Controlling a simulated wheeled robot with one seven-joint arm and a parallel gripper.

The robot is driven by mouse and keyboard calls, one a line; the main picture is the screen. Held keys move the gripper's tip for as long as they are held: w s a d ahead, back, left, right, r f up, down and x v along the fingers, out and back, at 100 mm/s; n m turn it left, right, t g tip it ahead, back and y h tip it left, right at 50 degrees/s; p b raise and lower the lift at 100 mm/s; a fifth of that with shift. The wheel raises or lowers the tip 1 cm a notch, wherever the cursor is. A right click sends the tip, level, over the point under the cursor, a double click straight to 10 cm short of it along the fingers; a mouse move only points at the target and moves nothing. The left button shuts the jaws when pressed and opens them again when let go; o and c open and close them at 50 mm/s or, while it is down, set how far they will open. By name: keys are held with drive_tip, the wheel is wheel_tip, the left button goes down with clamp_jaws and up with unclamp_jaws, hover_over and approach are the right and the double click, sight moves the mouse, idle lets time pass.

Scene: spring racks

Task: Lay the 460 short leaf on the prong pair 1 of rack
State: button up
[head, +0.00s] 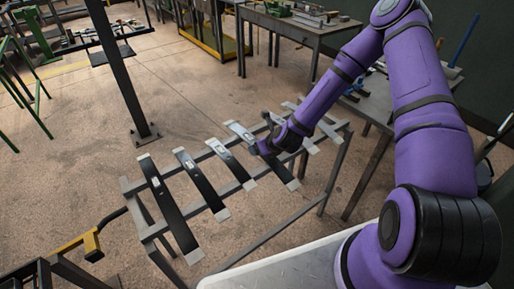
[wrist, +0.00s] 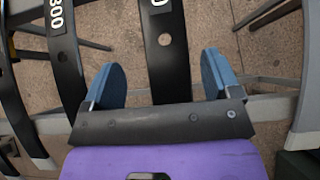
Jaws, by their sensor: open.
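My gripper (head: 262,148) is open over the rack (head: 151,231), above one dark leaf (head: 283,170). In the wrist view, its blue fingers (wrist: 165,72) stand apart on either side of a dark leaf (wrist: 166,45) with a hole; only the final 0 of its white label shows. The leaf lies between the fingers without visible contact. A neighbouring leaf (wrist: 66,50) on the left has a label that seems to read 300 or 800. No label reading 460 is legible, and I cannot tell which prong pair is number 1.
More dark leaves with pale ends lie across the rack's left part, including a long one (head: 170,208). Pale strips (head: 326,124) cross its right end.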

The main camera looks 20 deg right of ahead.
drive_tip(key=x, duration=0.5)
drive_tip(key=shift+w+d+r, duration=0.1)
drive_tip(key=shift+w+d, duration=0.05)
drive_tip(key=shift+d, duration=0.15)
drive_tip(key=shift+r, duration=0.1)
clamp_jaws()
